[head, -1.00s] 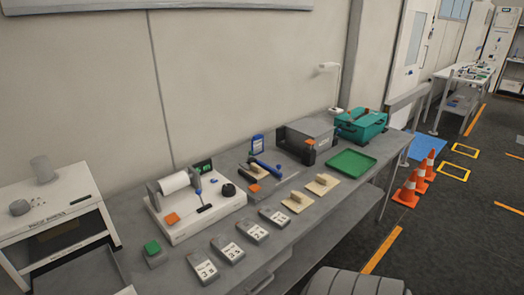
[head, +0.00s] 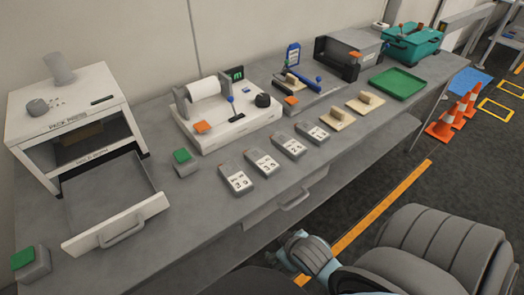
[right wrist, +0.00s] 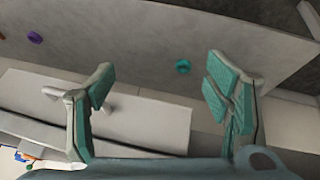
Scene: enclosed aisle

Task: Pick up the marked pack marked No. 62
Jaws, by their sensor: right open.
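Several small grey packs with white number labels lie in a row along the front of the bench. They are a left pack (head: 236,178), a second pack (head: 261,162), a third pack (head: 289,146) and a right pack (head: 313,132). Their digits are too small to read surely, and I cannot make out a 62. My right gripper (right wrist: 160,92) is open and empty in the right wrist view, with no pack between its fingers. My right arm shows low in the head view, away from the packs. My left gripper is not in view.
A white pack press (head: 65,115) with an open drawer (head: 115,222) stands at left. A green tray (head: 398,83) and teal box (head: 412,44) lie farther right. Orange cones (head: 456,112) stand on the floor.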

